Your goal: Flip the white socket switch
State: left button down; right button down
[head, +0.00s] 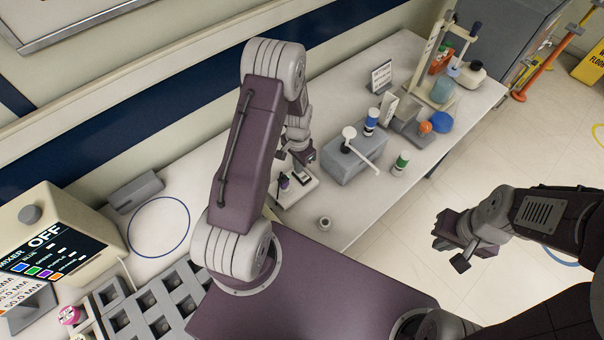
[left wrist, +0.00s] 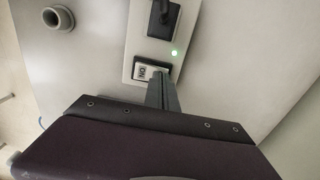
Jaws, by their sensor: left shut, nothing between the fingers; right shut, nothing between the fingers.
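The white socket (head: 304,187) lies on the bench below my left gripper (head: 300,162). It also shows in the left wrist view (left wrist: 137,42), with a black plug (left wrist: 163,18) in it and a green light (left wrist: 174,52) lit. Its rocker switch (left wrist: 143,70) has a dark frame and a label that seems to read ON, upside down. My left gripper is shut and empty, with its fingertips (left wrist: 162,80) right at the switch and partly covering it; I cannot tell whether they touch. My right gripper (head: 453,246) is shut and empty, out over the floor.
A small grey round cup (head: 324,223) stands near the bench edge, close to the socket. A mixer (head: 48,225) and a grey rack (head: 150,305) are at the left.

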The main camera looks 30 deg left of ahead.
pick_arm(q)
jog(key=shift+f, duration=0.15)
notch_tip(320, 180, up, 7)
jog(key=p, duration=0.5)
jog(key=shift+p, duration=0.35)
